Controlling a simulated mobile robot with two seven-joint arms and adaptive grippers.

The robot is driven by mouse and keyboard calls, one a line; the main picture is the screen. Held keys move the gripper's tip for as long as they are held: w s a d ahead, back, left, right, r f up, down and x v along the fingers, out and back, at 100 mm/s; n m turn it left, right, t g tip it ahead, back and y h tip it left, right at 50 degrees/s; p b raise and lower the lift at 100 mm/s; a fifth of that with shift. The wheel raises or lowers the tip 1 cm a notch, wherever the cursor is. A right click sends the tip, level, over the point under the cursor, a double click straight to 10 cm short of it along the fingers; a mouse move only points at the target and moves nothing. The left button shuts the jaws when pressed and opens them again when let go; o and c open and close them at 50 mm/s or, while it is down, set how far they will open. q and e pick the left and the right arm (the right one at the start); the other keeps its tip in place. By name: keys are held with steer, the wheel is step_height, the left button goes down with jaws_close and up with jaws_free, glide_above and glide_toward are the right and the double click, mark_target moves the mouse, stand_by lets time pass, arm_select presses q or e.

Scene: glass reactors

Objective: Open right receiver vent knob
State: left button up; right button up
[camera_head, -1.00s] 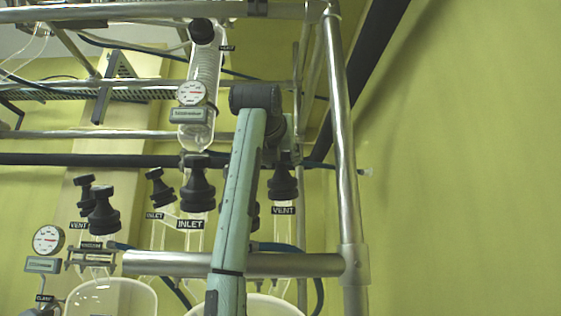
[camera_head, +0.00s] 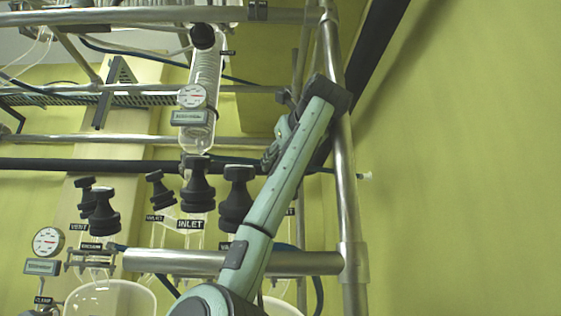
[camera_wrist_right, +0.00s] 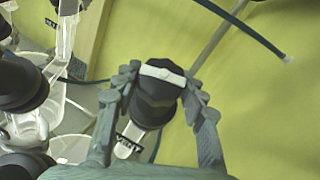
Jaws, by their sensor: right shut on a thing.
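The right receiver vent knob (camera_wrist_right: 154,104) is a black ribbed knob with a pale bar across its end, seen in the wrist view. A label reading VENT (camera_wrist_right: 131,136) hangs beside it on the glass. My right gripper (camera_wrist_right: 160,78) has one finger on each side of the knob and is shut on it. In the head view my green right arm covers the knob and most of the gripper. My left gripper is not in view.
Black inlet knob (camera_head: 197,187) and another black knob (camera_head: 236,195) stand left of my arm. A steel post (camera_head: 344,190) rises close on the right, and a horizontal rail (camera_head: 180,262) crosses below. Other dark knobs (camera_wrist_right: 18,84) fill the wrist view's left side.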

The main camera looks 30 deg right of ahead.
stand_by(0.3)
steer(key=o, duration=1.2)
steer(key=shift+c, duration=0.2)
step_height(320, 180, up, 10)
steer(key=shift+r, duration=0.1)
